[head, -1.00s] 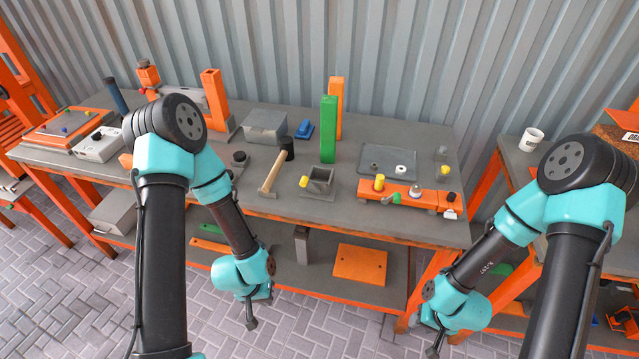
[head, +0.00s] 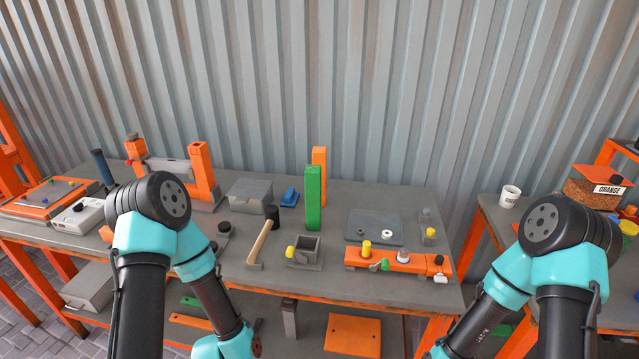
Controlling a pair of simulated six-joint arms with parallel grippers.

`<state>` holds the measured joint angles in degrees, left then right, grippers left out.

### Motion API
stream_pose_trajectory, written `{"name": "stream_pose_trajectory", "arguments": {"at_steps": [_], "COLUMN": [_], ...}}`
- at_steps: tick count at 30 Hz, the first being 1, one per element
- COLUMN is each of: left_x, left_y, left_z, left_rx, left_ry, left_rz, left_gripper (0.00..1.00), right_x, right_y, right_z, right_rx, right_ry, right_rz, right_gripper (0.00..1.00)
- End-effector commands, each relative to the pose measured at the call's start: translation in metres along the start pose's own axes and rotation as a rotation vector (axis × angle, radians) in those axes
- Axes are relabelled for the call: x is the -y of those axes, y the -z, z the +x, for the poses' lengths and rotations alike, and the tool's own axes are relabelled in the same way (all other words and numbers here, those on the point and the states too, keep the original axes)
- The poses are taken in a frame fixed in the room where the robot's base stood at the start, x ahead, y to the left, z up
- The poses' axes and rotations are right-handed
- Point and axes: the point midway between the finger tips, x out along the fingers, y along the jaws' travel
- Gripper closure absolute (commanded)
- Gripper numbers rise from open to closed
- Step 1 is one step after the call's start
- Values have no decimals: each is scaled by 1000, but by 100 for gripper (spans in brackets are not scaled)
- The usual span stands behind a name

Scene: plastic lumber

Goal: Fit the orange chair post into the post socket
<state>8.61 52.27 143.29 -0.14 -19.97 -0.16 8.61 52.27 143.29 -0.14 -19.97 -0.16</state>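An orange post (head: 320,158) stands upright at the back middle of the workbench. A green post (head: 314,198) stands in front of it and hides its lower part. A grey square open-topped socket (head: 305,265) with a yellow knob (head: 291,252) at its left sits near the bench's front edge, and it looks empty. Another upright orange post (head: 202,170), with an open top, stands farther left. Both my arms hang down in front of the bench, and both grippers are below the bottom of the picture.
A mallet (head: 264,240) lies left of the socket. An orange clamp fixture (head: 400,262) lies right of it, with a grey tray (head: 375,228) behind. A grey box (head: 249,194) and a blue block (head: 290,196) stand left of the posts. A corrugated wall closes off the back.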

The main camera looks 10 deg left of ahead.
Motion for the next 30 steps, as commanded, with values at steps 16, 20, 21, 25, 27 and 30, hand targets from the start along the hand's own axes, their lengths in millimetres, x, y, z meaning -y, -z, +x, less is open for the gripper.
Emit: {"name": "stream_pose_trajectory", "arguments": {"at_steps": [16,20,21,25,27,30], "left_x": [0,0,0,0,0,0], "left_y": [0,0,0,0,0,0], "left_z": [0,0,0,0,0,0], "left_rx": [0,0,0,0,0,0], "left_ry": [0,0,0,0,0,0], "left_rz": [0,0,0,0,0,0], "left_gripper": [66,54,50,38,31,21], "right_x": [0,0,0,0,0,0], "right_y": [0,0,0,0,0,0], "right_z": [0,0,0,0,0,0], "right_rx": [0,0,0,0,0,0], "right_ry": [0,0,0,0,0,0], "right_rz": [0,0,0,0,0,0], "right_gripper": [57,57,57,57,57,57]}}
